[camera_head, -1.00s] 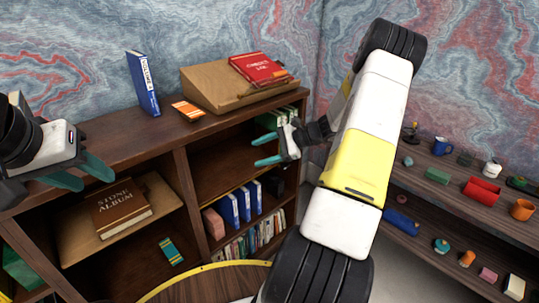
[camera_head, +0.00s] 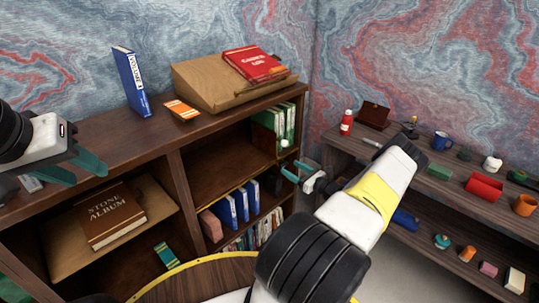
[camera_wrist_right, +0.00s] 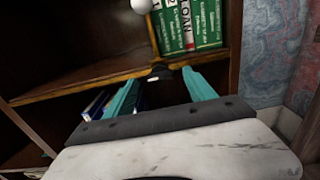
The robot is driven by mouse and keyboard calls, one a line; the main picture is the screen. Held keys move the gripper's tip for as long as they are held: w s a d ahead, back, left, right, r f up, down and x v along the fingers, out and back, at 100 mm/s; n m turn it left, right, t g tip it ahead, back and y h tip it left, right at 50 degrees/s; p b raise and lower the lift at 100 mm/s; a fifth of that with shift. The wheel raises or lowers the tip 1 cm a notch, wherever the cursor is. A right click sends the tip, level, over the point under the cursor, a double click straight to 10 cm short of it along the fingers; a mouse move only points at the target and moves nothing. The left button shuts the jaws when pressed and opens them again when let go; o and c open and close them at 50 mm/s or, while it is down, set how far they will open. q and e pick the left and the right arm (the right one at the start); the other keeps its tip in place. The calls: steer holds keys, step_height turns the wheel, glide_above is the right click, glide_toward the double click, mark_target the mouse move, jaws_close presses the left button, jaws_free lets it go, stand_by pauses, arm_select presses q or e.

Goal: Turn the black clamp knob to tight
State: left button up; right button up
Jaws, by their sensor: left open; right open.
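A small dark piece with a pale spot (camera_wrist_right: 158,71) sits at the shelf's front edge in the right wrist view, between and just beyond my fingertips. It looks like the black clamp knob, but its shape and setting are unclear. A white ball (camera_wrist_right: 142,5) shows above it, and also in the head view (camera_head: 284,143). My right gripper (camera_wrist_right: 161,79) is open and empty, its teal fingers apart and pointing at the shelf. In the head view it is at the bookcase's right end (camera_head: 296,168). My left gripper (camera_head: 88,169) is open and empty over the bookcase's left part.
The wooden bookcase (camera_head: 172,150) holds green binders (camera_head: 268,120), blue binders (camera_head: 240,203) and a brown album (camera_head: 110,213). A slanted box with a red book (camera_head: 256,65) stands on top. Right shelves (camera_head: 445,195) hold several small objects. My right arm covers part of them.

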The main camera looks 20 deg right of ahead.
mark_target(286, 165)
steer(key=shift+x, duration=1.7)
steer(key=shift+c, duration=0.4)
steer(key=c, duration=1.3)
